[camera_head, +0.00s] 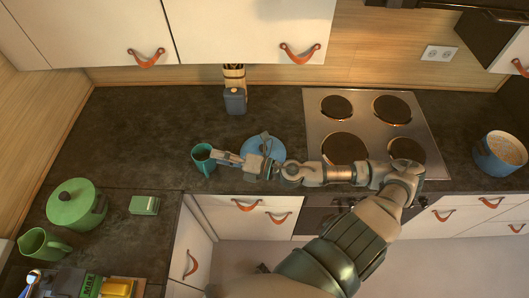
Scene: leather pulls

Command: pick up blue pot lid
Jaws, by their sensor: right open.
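The blue pot lid (276,148) lies on the dark countertop (150,130), left of the stove. My right arm comes in from the right and crosses in front of the lid. My right gripper (228,157) is open, with its fingers pointing left. It is over the lid's left side and partly hides the lid. Whether it touches the lid cannot be told. My left gripper does not show.
A teal cup (203,158) stands just left of my right gripper's fingers. A dark bottle (235,101) stands behind the lid. The stove (376,108) is to the right. A green pot (76,205), a green box (144,205) and a green jug (42,245) stand at left.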

